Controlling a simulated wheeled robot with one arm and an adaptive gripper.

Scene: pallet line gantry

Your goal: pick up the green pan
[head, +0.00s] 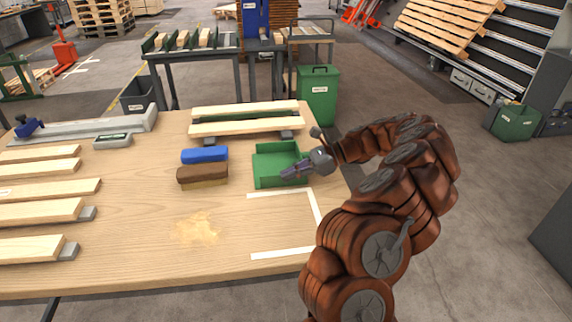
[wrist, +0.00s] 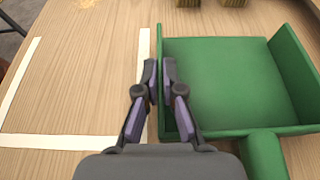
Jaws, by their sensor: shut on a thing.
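The green pan (head: 265,165) is a shallow dustpan with low side walls and a stub handle, resting on the wooden bench near its right edge. It fills the right half of the wrist view (wrist: 225,85), and its handle points toward the bottom of that picture. My gripper (head: 285,174) comes in from the right over the pan's near side. In the wrist view, my gripper's two fingers (wrist: 160,70) are closed together on the pan's thin side wall. The pan looks empty. The lower part of the gripped wall is partly hidden by the fingers.
A blue block (head: 204,155) and a brown brush (head: 202,175) lie left of the pan. Wood slats (head: 245,127) stand behind it. White tape (head: 282,253) marks a corner area in front, which is clear. Sawdust (head: 198,229) lies left of the tape.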

